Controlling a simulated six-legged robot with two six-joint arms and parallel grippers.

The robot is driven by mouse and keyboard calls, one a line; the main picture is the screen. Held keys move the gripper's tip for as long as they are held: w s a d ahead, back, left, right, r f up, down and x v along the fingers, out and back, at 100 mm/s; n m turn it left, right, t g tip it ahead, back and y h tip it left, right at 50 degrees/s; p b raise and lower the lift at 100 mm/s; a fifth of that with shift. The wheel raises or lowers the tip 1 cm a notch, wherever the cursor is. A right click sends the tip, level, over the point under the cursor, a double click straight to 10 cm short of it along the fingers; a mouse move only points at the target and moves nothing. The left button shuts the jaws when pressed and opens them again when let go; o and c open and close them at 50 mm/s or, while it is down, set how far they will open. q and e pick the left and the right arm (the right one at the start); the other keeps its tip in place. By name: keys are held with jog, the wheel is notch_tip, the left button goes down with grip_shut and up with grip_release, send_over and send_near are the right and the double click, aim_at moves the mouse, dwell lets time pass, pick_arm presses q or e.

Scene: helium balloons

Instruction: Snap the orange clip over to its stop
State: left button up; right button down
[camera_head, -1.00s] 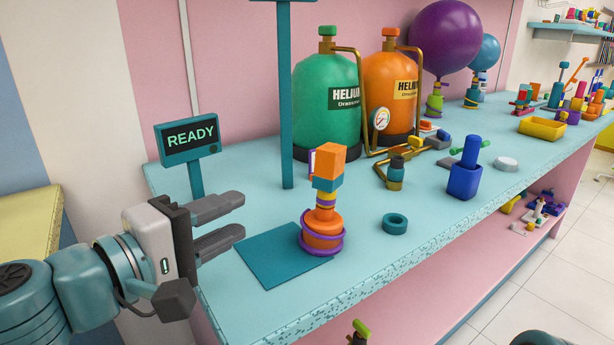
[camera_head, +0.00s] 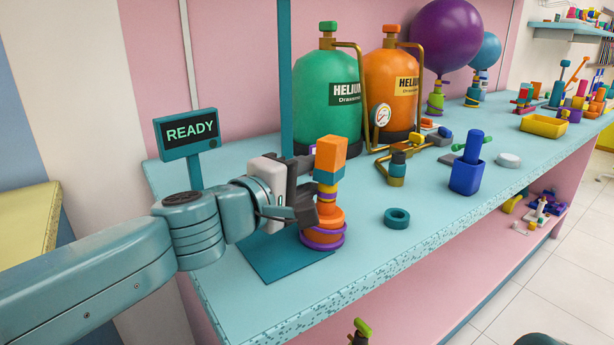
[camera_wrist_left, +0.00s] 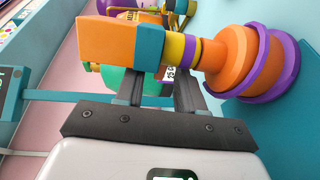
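An upright stand (camera_head: 322,222) with an orange base and purple rings stands on a dark teal mat (camera_head: 275,262). On top is an orange block, the likely orange clip (camera_head: 331,153), above a teal block (camera_head: 326,177). In the left wrist view the clip (camera_wrist_left: 107,40) lies sideways, beside the teal block (camera_wrist_left: 149,48) and yellow and purple bands (camera_wrist_left: 177,50). My left gripper (camera_head: 305,192) is at the left side of the stand. Its fingers (camera_wrist_left: 158,85) are apart, their tips partly hidden behind the teal block and bands; contact is unclear. My right gripper is out of view.
A READY sign (camera_head: 186,133) stands behind my left arm. Green (camera_head: 327,100) and orange (camera_head: 391,90) helium tanks stand at the back. A teal ring (camera_head: 396,218) and a blue holder (camera_head: 467,177) are to the right. The bench's front edge is close.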

pick_arm(q)
grip_shut()
jog(key=shift+s+f+n+t+y+b, duration=0.1)
jog(key=shift+f+n+t+y+b, duration=0.15)
jog(key=shift+y+b, duration=0.3)
jog(key=shift+r, duration=0.2)
dwell(0.9)
grip_release()
jog(key=shift+a, duration=0.1)
